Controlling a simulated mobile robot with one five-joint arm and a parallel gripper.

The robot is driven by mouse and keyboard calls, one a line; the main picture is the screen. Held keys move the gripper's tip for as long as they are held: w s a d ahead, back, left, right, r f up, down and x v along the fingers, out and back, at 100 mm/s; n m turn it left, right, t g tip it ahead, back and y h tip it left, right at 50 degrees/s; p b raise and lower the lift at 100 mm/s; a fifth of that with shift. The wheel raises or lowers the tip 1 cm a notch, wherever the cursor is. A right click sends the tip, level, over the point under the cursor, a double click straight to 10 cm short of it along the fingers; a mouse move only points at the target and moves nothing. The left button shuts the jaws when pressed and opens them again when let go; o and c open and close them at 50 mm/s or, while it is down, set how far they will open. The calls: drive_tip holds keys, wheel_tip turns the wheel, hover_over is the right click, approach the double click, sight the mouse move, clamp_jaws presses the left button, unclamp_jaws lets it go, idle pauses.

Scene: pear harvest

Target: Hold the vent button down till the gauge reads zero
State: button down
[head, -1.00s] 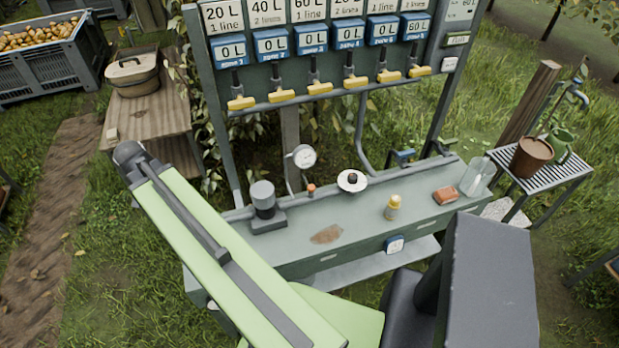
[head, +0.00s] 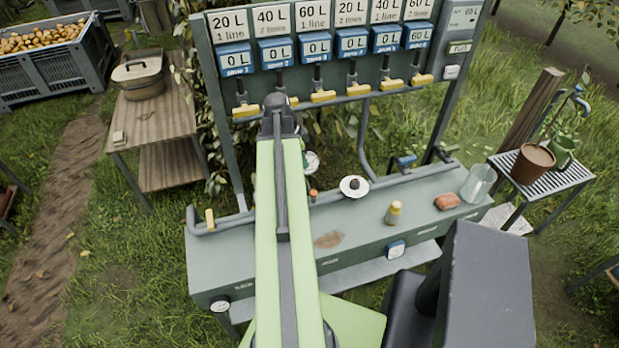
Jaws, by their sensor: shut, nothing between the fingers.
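A round white dial gauge (head: 312,162) stands behind the bench, partly covered by my arm; its needle is too small to read. A small orange-red cap (head: 313,195) sits on the bench just below the gauge, close to my arm's right edge. A white disc with a dark knob (head: 353,187) lies to its right. I cannot tell for sure which of these is the vent button. My green arm rises across the bench to a dark joint, and my gripper does not show.
The grey-green bench (head: 360,230) also bears a yellow-capped bottle (head: 394,212), a brick-coloured block (head: 446,201) and a glass jar (head: 478,184). A panel with yellow-handled valves (head: 323,97) stands behind. Another dial (head: 220,305) is on the bench's front left.

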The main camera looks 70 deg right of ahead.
sight(313, 192)
drive_tip(key=b+x, duration=0.8)
drive_tip(key=x, duration=0.1)
drive_tip(key=w+b+x, duration=0.1)
drive_tip(key=b+x, duration=0.3)
drive_tip(key=shift+s+a+f+b, duration=0.1)
drive_tip(key=shift+a+f+b, duration=0.25)
drive_tip(key=shift+f+b, duration=0.1)
drive_tip(key=shift+f+b, duration=0.95)
drive_tip(key=shift+f, duration=0.05)
drive_tip(key=shift+s+a+f+b, duration=0.1)
drive_tip(key=shift+a+f+b, duration=0.05)
drive_tip(key=shift+a+b, duration=0.15)
drive_tip(key=shift+d, duration=0.25)
idle(1.5)
